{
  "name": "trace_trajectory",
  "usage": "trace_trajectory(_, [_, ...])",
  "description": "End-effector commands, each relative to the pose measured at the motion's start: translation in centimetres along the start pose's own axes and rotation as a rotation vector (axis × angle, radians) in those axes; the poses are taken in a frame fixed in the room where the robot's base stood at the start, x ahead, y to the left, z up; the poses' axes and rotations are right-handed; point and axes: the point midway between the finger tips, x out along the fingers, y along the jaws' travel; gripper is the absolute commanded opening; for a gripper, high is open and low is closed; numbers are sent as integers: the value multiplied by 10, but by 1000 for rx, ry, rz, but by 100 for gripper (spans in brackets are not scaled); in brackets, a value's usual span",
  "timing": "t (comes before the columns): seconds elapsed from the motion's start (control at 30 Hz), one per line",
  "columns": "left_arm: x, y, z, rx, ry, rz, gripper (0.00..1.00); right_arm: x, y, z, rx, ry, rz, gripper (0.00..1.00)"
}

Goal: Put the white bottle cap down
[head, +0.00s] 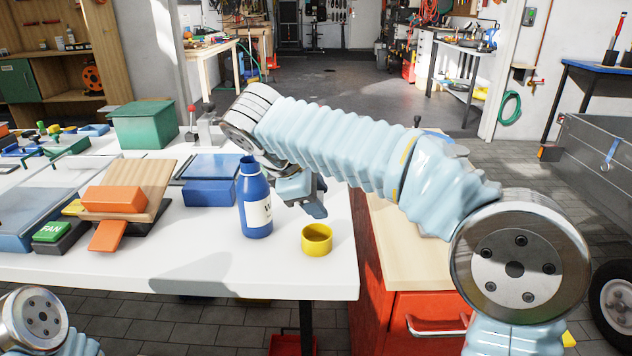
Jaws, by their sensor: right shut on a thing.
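A blue bottle (256,205) with a white label stands upright on the white worktop (200,262), its neck bare of any cap. My right gripper (314,208) is just right of and behind the bottle, pointing down above the worktop. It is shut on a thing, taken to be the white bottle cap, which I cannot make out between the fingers. A yellow cup-like ring (317,240) stands on the worktop in front of and below the gripper. My left gripper is out of view.
Left of the bottle are a blue box (209,192), an orange block (113,199) on a tilted wooden board and a green FAN button (52,232). A green box (143,125) stands behind. The worktop's right edge is close to the yellow ring. Its front middle is clear.

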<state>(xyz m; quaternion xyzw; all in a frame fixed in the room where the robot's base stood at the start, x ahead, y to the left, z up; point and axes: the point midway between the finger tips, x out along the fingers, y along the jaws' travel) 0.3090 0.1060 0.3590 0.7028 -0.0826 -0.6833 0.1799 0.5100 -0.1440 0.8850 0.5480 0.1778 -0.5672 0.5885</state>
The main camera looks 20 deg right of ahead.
Motion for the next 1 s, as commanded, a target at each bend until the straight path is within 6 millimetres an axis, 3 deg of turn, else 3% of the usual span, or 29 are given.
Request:
trace_trajectory(0.3, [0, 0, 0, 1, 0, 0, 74, 29, -16, -11, 0, -1, -1, 17])
trace_trajectory(0.77, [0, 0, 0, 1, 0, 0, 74, 36, -19, -14, 1, 1, -1, 17])
trace_trajectory(0.8, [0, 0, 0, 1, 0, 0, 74, 36, -19, -14, 1, 1, -1, 51])
trace_trajectory(0.93, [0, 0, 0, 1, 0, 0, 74, 36, -19, -14, 1, 0, -2, 70])
trace_trajectory(1.0, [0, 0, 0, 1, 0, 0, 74, 36, -19, -14, 1, 0, -2, 74])
